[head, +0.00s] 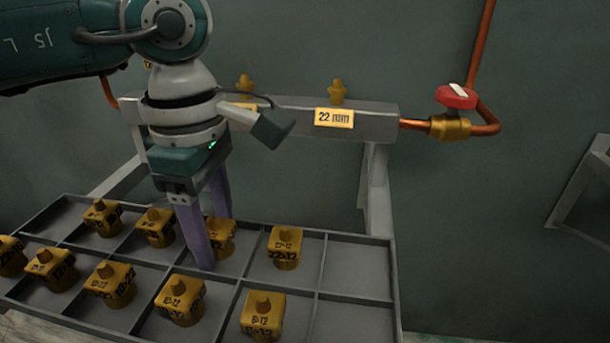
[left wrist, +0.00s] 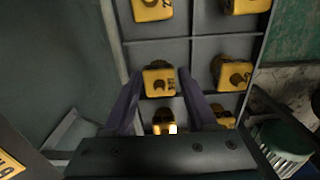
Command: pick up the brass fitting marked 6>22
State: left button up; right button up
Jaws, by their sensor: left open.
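My left gripper (head: 213,243) points down over the back row of the tray, its two purple fingers open. A brass fitting (head: 221,236) stands in a compartment right at the fingers, partly hidden by them; its marking cannot be read in full. In the left wrist view a fitting (left wrist: 160,80) shows between the open fingers (left wrist: 159,92), in its compartment and not gripped. I cannot make out a clear 6>22 on any fitting. Other fittings carry markings that look like 22>12 (head: 285,248), 10>22 (head: 110,284) and 10>12 (head: 181,300). My right gripper is out of view.
The grey divided tray (head: 357,252) holds several more fittings; its right compartments are empty. Behind it a grey manifold (head: 375,122) bears a 22 mm label (head: 334,118) and two brass stubs. A red-handled valve (head: 456,97) sits on copper pipe at right.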

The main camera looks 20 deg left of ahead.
pick_arm(q)
jog(key=shift+c, duration=0.3)
grip_shut()
jog(key=shift+r, duration=0.1)
